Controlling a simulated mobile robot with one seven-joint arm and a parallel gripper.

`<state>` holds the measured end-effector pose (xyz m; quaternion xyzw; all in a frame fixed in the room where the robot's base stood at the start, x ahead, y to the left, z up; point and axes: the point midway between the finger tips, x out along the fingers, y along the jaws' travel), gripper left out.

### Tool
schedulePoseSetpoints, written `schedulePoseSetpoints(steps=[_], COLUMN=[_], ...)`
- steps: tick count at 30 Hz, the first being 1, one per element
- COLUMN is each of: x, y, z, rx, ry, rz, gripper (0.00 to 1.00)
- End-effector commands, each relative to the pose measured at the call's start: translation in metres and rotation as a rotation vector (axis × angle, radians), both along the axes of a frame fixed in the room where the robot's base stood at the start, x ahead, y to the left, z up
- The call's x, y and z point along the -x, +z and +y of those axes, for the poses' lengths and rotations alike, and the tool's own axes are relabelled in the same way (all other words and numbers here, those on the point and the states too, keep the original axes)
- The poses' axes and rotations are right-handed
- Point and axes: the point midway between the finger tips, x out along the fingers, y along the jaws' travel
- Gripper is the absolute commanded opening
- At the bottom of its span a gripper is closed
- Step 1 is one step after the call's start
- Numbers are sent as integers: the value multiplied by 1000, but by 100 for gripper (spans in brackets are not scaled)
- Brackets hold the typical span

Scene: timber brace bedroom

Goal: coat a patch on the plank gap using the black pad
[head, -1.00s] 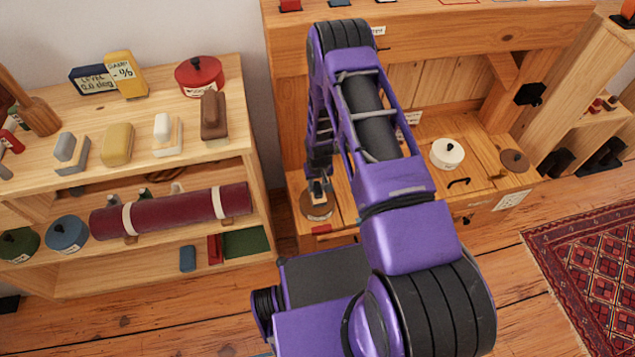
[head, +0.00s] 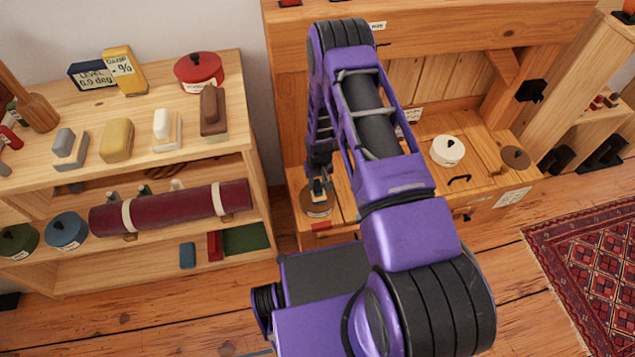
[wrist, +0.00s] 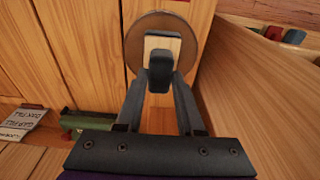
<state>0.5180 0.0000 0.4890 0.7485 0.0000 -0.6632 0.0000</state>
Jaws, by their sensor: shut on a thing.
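The black pad (wrist: 160,68) is between my gripper's fingertips (wrist: 160,84) in the wrist view, with a pale block at its back. My gripper (head: 319,186) is shut on it. The pad is over a round brown disc (wrist: 135,30) on the bench, and it hides the disc's middle. The disc also shows in the head view (head: 309,208). I cannot tell whether the pad touches it. Dark seams run between the bench planks (wrist: 90,50). I cannot tell which one is the plank gap.
A white lidded pot (head: 446,155) and a brown-topped round thing (head: 516,158) stand on the bench to the right. A shelf (head: 215,165) at left holds several pads, pots and a maroon roll (head: 172,208). A wooden panel (wrist: 250,80) rises close right of my gripper.

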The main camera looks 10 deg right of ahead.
Motion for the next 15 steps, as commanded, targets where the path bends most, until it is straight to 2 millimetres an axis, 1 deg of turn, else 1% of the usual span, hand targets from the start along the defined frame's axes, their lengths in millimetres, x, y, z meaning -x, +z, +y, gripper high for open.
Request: schedulePoseSetpoints(steps=[15], x=[0], y=[-6], z=[0], rx=[0], ry=[0], rz=[0], gripper=[0])
